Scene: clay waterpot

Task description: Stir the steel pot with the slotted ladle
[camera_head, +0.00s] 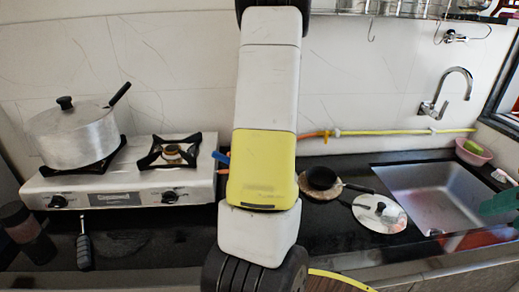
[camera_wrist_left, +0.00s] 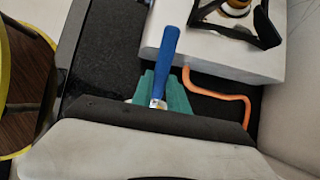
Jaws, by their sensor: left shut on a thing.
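The steel pot (camera_head: 72,140) stands on the left burner of the stove at the left of the head view. Its lid with a black knob (camera_head: 65,102) is on, and a black handle sticks up at its right. In the left wrist view my left gripper (camera_wrist_left: 162,92), with green fingers, is shut on a blue handle (camera_wrist_left: 166,60), likely the slotted ladle's. The rest of that tool is hidden. In the head view my arm hides this gripper; a blue tip (camera_head: 221,158) shows beside it. Green fingers at the right edge look like my right gripper (camera_head: 500,203); their opening is unclear.
The stove (camera_head: 130,188) has a free right burner (camera_head: 171,153). A small black pan (camera_head: 322,179) and a loose lid (camera_head: 380,213) lie on the dark counter, left of the sink (camera_head: 432,192). An orange hose (camera_wrist_left: 240,97) runs beside the stove. A black-handled utensil (camera_head: 84,245) is at front left.

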